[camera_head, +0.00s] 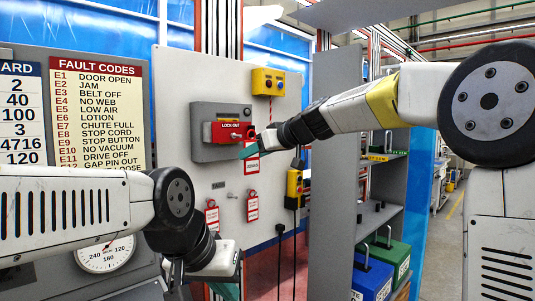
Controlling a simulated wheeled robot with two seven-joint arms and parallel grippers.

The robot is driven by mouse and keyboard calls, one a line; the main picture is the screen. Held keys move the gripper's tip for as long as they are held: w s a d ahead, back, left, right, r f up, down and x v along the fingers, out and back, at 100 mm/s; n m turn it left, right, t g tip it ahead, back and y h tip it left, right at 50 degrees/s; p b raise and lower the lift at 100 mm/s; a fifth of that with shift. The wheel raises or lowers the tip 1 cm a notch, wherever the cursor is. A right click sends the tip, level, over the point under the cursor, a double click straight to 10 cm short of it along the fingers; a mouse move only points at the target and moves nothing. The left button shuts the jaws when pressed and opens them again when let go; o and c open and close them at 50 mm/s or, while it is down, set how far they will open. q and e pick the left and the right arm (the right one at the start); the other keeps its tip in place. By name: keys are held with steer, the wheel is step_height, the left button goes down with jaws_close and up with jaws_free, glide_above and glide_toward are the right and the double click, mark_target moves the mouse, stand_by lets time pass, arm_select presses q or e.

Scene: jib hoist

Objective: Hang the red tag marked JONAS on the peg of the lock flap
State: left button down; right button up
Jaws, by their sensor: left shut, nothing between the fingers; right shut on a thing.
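The red lock flap (222,132), lettered LOCK OUT, sits on the front of a grey box on the panel. Its peg cannot be made out; my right gripper is close by at its right end. My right gripper (254,148) is shut, with teal fingertips just right of and below the flap. A red and white tag (252,166) hangs just below these fingertips; its name is too small to read. Two more red tags hang lower on the panel, one at left (212,216) and one at right (252,206). My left gripper (226,291) is shut and empty, low in the picture.
A yellow button box (268,82) is above the flap. A yellow pendant (294,188) hangs at the panel's right edge. A grey shelf (375,225) holds a blue bin (371,277) and a green bin (398,258). A round gauge (104,254) is behind my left arm.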

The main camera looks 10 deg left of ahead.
steer(key=w+a, duration=0.4)
steer(key=a, duration=0.1)
steer(key=shift+w+a+f, duration=0.2)
steer(key=shift+a+f, duration=0.1)
steer(key=shift+f, duration=0.15)
stand_by(0.4)
stand_by(0.6)
steer(key=o, duration=1.4)
